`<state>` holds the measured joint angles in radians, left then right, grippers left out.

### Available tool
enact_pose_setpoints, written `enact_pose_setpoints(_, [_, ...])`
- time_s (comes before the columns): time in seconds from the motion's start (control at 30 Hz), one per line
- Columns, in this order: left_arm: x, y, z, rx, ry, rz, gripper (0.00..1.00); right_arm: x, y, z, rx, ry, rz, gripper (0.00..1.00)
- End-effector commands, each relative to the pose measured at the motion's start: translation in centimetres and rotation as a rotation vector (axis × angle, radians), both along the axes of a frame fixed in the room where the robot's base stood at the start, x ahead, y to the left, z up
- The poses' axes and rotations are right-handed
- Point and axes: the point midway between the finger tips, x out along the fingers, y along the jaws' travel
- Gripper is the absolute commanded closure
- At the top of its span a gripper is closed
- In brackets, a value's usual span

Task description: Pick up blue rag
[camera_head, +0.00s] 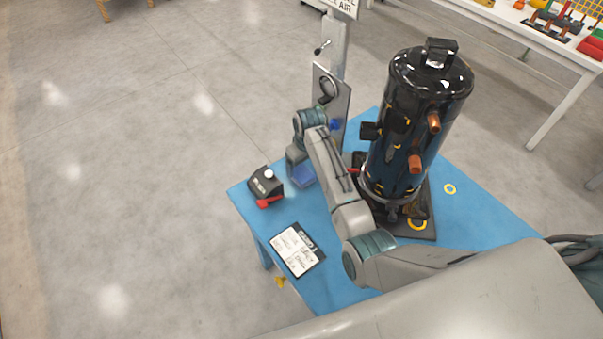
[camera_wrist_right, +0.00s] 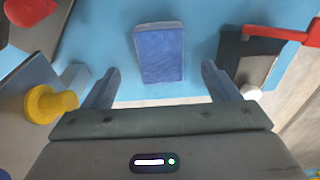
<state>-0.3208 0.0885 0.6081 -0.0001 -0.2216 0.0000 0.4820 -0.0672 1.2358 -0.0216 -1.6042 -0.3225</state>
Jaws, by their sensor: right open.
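The blue rag (camera_head: 303,178) is a small folded dark-blue block lying on the light-blue table (camera_head: 240,200), near its left edge in the head view. In the right wrist view the rag (camera_wrist_right: 160,52) lies flat, ahead of the jaws and roughly centred between them. My right gripper (camera_wrist_right: 160,76) is open and empty, with one finger on each side of the rag's line. In the head view the right gripper (camera_head: 296,158) hangs over the table beside the rag, partly hidden by its own wrist. My left gripper is not in view.
A black box with a red lever (camera_head: 266,187) stands left of the rag. A label card (camera_head: 297,249) lies near the front edge. A tall black compressor (camera_head: 418,120) stands to the right on a dark base. An upright metal post (camera_head: 337,60) rises behind.

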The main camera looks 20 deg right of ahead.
Motion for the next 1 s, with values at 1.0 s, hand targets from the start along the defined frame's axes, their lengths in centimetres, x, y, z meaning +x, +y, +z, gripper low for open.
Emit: enact_pose_setpoints(1.0, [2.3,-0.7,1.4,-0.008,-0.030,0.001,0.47,0.8,0.4,-5.3,0.000,0.000,0.000,0.18])
